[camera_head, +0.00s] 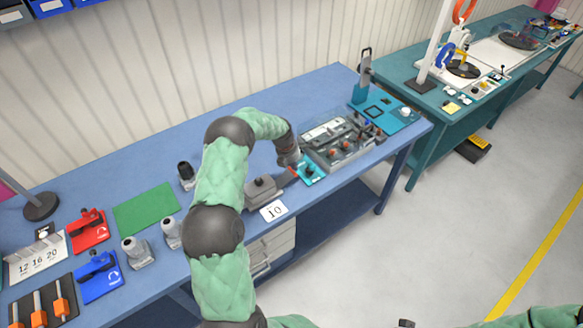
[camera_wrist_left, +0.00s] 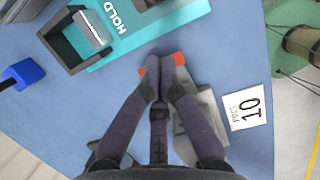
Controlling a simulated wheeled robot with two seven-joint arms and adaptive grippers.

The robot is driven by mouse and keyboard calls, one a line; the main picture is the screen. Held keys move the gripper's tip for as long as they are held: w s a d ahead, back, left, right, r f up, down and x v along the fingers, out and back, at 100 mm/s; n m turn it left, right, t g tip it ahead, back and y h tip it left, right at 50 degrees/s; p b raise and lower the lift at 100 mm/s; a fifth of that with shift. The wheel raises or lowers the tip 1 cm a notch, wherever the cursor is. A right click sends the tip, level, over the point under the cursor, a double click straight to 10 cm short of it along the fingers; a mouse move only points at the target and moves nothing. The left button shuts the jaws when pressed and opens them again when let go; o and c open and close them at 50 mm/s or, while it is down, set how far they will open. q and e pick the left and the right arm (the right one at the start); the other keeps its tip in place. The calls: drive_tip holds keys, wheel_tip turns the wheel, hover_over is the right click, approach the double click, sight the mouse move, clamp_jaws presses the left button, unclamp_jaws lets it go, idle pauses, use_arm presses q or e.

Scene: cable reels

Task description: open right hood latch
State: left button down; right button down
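My left gripper (camera_head: 297,163) is at the small teal fixture (camera_head: 313,174), between a grey hooded device and the clear-topped case. In the left wrist view its fingertips (camera_wrist_left: 161,72) are nearly together. An orange piece (camera_wrist_left: 178,58) shows on both outer sides of the fingertips, at the edge of the teal plate marked HOLD (camera_wrist_left: 120,30). I cannot tell whether they touch it. The grey device (camera_wrist_left: 190,128) is partly hidden behind the fingers; in the head view it (camera_head: 262,190) stands behind a card marked 10. No part is clearly recognisable as the right hood latch. My right gripper is not seen.
The clear-topped case (camera_head: 340,142) and a blue stand (camera_head: 384,112) lie to the right. A green mat (camera_head: 146,208), red fixture (camera_head: 89,232) and blue fixture (camera_head: 98,277) lie left. The card marked 10 (camera_head: 273,211) is at the front edge. The back of the blue bench is mostly clear.

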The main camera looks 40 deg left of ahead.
use_arm(q)
drive_tip(key=shift+w+f, duration=0.25)
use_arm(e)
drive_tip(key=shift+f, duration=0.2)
use_arm(q)
drive_tip(key=shift+r, duration=0.1)
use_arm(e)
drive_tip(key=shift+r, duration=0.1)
